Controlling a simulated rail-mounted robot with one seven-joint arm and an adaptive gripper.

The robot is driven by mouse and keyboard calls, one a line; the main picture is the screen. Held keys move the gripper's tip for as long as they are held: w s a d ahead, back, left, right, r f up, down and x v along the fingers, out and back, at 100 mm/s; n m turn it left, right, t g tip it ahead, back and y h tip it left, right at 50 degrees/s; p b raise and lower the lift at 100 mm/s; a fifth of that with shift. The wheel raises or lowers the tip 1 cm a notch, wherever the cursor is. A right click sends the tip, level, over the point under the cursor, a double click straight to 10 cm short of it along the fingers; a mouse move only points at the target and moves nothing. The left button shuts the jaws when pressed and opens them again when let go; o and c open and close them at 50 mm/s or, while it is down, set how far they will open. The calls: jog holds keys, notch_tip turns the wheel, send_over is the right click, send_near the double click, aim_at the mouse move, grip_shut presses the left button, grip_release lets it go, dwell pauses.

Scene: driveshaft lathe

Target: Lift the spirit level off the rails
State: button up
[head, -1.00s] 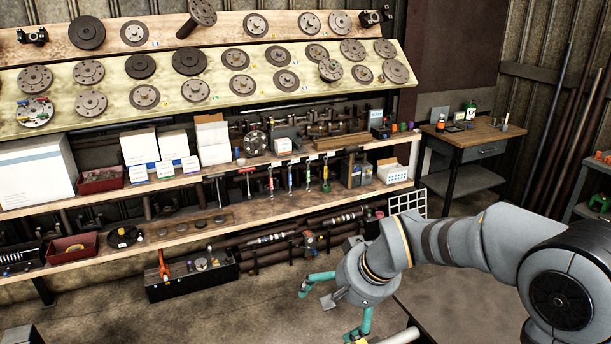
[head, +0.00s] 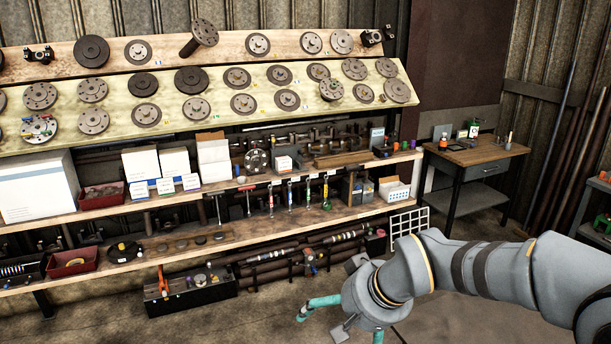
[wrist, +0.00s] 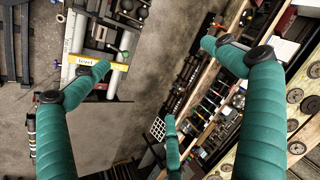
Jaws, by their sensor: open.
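The spirit level (wrist: 86,60) is a short yellow bar with a "Level" label, in the upper left of the wrist view. It lies across the grey rails (wrist: 97,34) of a machine. My gripper (wrist: 155,72) has teal fingers spread wide apart, with nothing between them. The tip of its left finger overlaps the level in the picture and hides part of it; I cannot tell whether they touch. In the head view my gripper (head: 345,318) is at the bottom edge, partly cut off, and the level is not visible there.
Long shelves (head: 110,210) with boxes, tools and flanges run along the wall behind my gripper. A wooden side table (head: 475,150) stands at the right. A black toolbox (head: 190,298) sits on the floor below the shelves. Bare floor shows between machine and shelves in the wrist view.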

jog(key=shift+s+a+r, duration=0.25)
jog(key=shift+a+r, duration=0.1)
jog(key=shift+r, duration=0.05)
jog(key=shift+w+r, duration=0.1)
jog(key=shift+c, duration=0.6)
jog(key=shift+w+d+n, duration=0.25)
jog(key=shift+w+n, duration=0.05)
jog(key=shift+c, duration=1.3)
jog(key=shift+s+a, duration=0.15)
jog(key=shift+s, duration=0.1)
jog(key=c, duration=0.3)
jog(key=shift+w, duration=0.15)
jog(key=c, duration=0.3)
